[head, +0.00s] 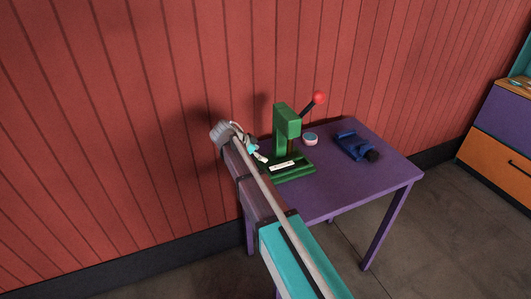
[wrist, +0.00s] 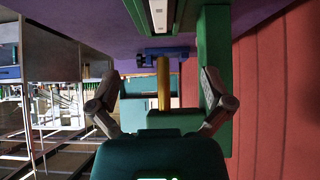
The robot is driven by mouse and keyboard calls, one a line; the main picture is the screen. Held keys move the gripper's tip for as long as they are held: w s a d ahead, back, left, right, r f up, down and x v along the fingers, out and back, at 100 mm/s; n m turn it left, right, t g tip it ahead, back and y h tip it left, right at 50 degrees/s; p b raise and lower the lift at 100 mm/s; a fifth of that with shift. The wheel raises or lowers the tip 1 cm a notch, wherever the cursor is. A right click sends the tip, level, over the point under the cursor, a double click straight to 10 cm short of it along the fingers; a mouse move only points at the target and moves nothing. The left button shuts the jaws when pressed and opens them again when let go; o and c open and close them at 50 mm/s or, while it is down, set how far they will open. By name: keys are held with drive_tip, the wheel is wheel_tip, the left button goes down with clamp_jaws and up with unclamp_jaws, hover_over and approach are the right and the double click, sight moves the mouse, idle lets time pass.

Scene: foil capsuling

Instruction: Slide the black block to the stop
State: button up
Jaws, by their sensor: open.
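A green press (head: 288,122) with a red-knobbed lever stands on the purple table (head: 365,178). Its green base carries a pale strip (head: 283,165). My gripper (head: 258,153) is beside the left of the press, largely hidden by my arm. In the wrist view my gripper (wrist: 159,85) has its fingers wide apart. A yellowish rod (wrist: 163,85) shows between them, and a green column (wrist: 212,45) is close by the right finger. Nothing shows gripped. A pale strip with dark marks (wrist: 158,14) is at the top. I cannot pick out the black block or the stop with certainty.
A blue vise-like object (head: 352,144) with a dark end lies on the table's right; it also shows in the wrist view (wrist: 163,53). A small pink-sided round pot (head: 310,139) stands between it and the press. A red wall (head: 140,100) is close behind. The table's front right is clear.

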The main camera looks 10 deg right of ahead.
drive_tip(key=s+a+f+h+b, duration=0.1)
drive_tip(key=a+f+b, duration=0.3)
drive_tip(key=b, duration=0.4)
drive_tip(key=shift+s+a+f+t+h, duration=0.3)
drive_tip(key=shift+s+f+h, duration=0.15)
drive_tip(key=shift+f, duration=0.3)
drive_tip(key=shift+b, duration=0.3)
idle(0.3)
